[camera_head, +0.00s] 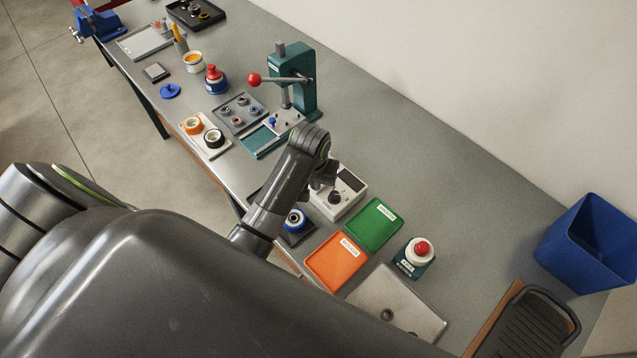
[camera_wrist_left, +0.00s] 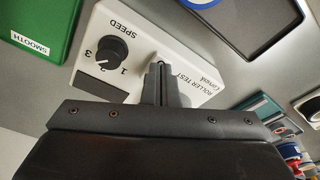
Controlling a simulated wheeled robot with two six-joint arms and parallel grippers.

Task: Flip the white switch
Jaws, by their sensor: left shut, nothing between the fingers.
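The white roller tester box (camera_head: 345,205) stands on the bench in the middle of the head view, with a dark display and a black knob. In the left wrist view the box (camera_wrist_left: 132,40) shows a black SPEED dial (camera_wrist_left: 112,50) and the words ROLLER TEST. My left gripper (camera_head: 322,180) is over the left part of the box. In the wrist view its shut fingers (camera_wrist_left: 160,72) point at the box face beside the dial, with nothing between them. My right gripper is not in view.
A green tray (camera_head: 375,224) and an orange tray (camera_head: 336,262) lie near the box. A red-topped button (camera_head: 421,248) stands right of them. A teal press (camera_head: 300,75) with a red-knobbed lever stands behind. A blue bin (camera_head: 590,245) is at far right.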

